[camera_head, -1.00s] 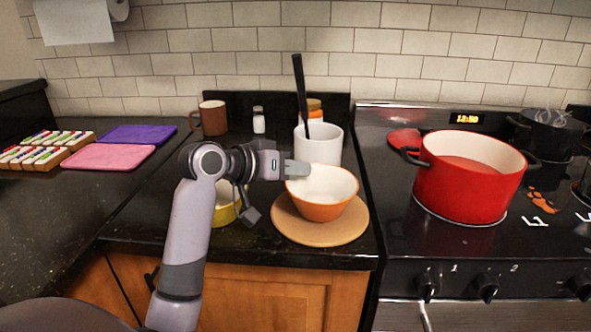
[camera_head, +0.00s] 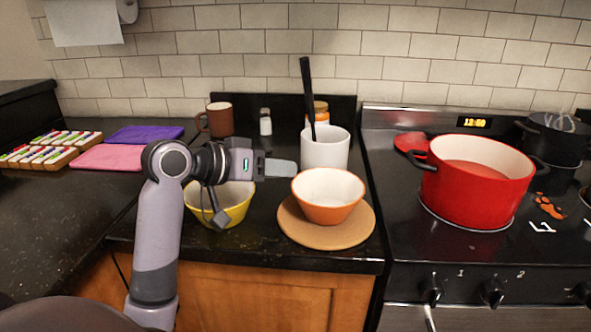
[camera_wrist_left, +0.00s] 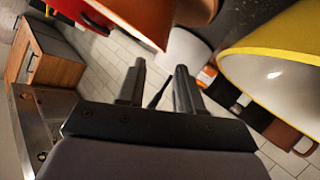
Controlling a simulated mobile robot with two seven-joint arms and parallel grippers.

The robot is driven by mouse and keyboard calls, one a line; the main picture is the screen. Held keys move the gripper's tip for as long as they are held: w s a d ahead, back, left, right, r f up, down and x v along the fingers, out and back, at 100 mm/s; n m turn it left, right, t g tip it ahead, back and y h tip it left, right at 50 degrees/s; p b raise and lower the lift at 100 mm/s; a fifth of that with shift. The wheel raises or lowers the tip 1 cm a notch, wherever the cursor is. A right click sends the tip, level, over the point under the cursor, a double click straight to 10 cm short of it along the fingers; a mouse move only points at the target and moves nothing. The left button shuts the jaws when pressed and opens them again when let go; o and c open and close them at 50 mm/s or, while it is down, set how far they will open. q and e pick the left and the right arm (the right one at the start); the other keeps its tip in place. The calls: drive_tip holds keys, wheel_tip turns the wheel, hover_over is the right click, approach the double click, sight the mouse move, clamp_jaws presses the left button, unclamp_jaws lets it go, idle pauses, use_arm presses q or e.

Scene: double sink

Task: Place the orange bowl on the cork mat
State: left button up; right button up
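The orange bowl (camera_head: 328,210) with a white inside sits upright on the round cork mat (camera_head: 300,233), its base within the mat's edge. In the left wrist view an orange bowl side (camera_wrist_left: 135,18) shows at the top, beyond the fingers. My left gripper (camera_head: 284,168) is to the left of the bowl at about rim height, apart from it. In the left wrist view its two fingers (camera_wrist_left: 159,75) stand apart with nothing held between them. My right gripper is not in view.
A yellow bowl (camera_head: 232,208) stands behind and below my left wrist. A white crock (camera_head: 325,152) with a black utensil is behind the orange bowl. A red pot (camera_head: 473,192) is on the stove at right. A brown mug (camera_head: 218,120) and shaker (camera_head: 265,124) stand near the wall.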

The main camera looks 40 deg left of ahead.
use_arm(q)
drive_tip(key=shift+v, duration=2.7)
